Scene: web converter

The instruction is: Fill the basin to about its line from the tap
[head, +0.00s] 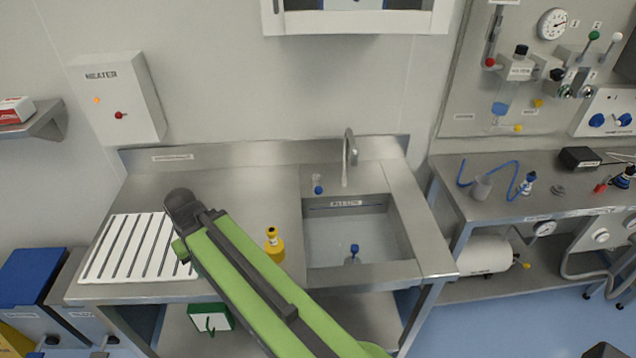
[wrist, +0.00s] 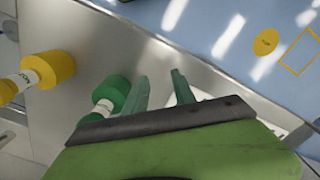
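The basin (head: 398,235) is sunk in the steel bench at the right, with a dark line and a small label high on its back wall. Its floor looks pale grey; I cannot tell the water level. A blue-topped plug (head: 354,248) stands in it. The curved tap (head: 349,150) rises behind the basin, its spout over it. A small blue knob (head: 318,188) is left of the tap. I cannot tell whether water runs. My gripper (wrist: 160,76) is open and empty over the bench's front edge, left of the basin; my arm hides it in the head view.
A yellow bottle (head: 274,245) stands just left of the basin; a labelled yellow one shows in the wrist view (wrist: 50,68). A slotted white rack (head: 125,245) lies at left; the back middle bench is clear.

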